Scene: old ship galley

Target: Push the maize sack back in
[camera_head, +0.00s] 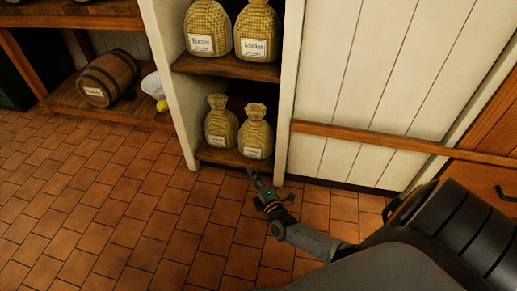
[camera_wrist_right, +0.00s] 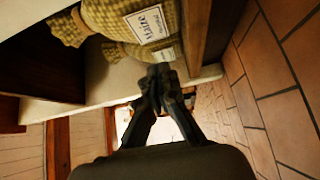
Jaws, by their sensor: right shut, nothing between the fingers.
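The maize sack (camera_head: 256,134) is a yellow-brown woven sack with a tied top and white label. It stands upright on the cabinet's bottom shelf, on the right and nearer the front edge than its neighbour. In the wrist view its label on the sack (camera_wrist_right: 110,18) reads Maize. My right gripper (camera_head: 252,173) is shut and empty, low in front of the shelf's front edge, just below the sack in the picture. The wrist view shows its closed fingertips (camera_wrist_right: 160,76) near the sacks; contact cannot be told. My left gripper is not in view.
Another sack (camera_head: 221,124) stands left of the maize sack. White cabinet posts flank the shelf (camera_head: 234,157). Two labelled sacks fill the shelf above. A barrel (camera_head: 107,78) and white bowl (camera_head: 152,86) sit at left. The tiled floor (camera_head: 110,220) is clear at left.

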